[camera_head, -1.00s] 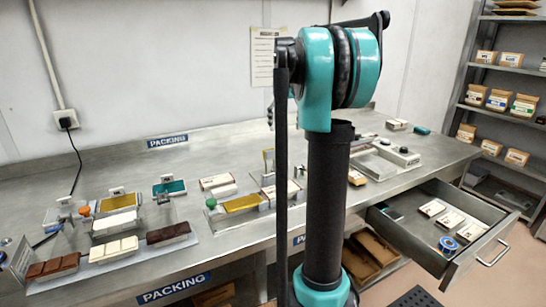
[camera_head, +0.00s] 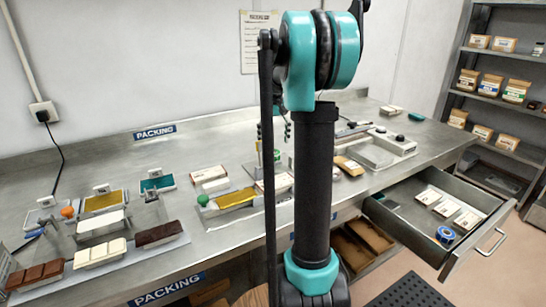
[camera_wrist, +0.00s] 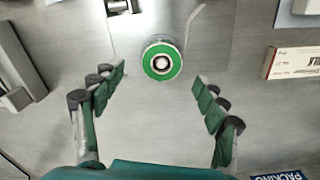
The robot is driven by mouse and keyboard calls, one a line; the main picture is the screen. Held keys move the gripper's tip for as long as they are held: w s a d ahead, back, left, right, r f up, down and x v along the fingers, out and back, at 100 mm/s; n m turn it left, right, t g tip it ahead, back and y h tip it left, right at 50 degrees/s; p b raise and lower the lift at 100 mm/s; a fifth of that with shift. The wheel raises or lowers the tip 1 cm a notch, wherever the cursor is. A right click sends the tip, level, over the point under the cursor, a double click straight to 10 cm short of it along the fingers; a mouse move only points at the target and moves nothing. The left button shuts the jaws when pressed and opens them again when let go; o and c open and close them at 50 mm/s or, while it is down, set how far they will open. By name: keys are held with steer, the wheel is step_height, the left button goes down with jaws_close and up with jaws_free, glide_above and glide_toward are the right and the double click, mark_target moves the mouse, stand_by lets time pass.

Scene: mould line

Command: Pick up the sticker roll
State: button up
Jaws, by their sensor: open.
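A roll with a green face and a pale core (camera_wrist: 151,66) stands out on the grey metal bench in the wrist view, seen from above. My gripper (camera_wrist: 160,88) is open and empty, with its fingers spread to the left and right. The roll lies just beyond the fingertips, near the middle of the gap, apart from both fingers. A second roll, blue (camera_head: 445,233), lies in the open drawer (camera_head: 462,253).
In the wrist view a small white-and-brown box (camera_wrist: 291,63) lies to the right and a grey metal fixture (camera_wrist: 20,65) to the left. Chocolate bars in trays (camera_head: 100,254) fill the bench's left end. A grey device (camera_head: 385,148) stands at the right.

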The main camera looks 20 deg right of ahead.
mark_target(273, 152)
steer(key=shift+s+a+f, duration=0.1)
steer(key=shift+f, duration=1.4)
steer(key=shift+s+a+f, duration=0.1)
steer(key=shift+f, duration=1.35)
steer(key=c, duration=1.2)
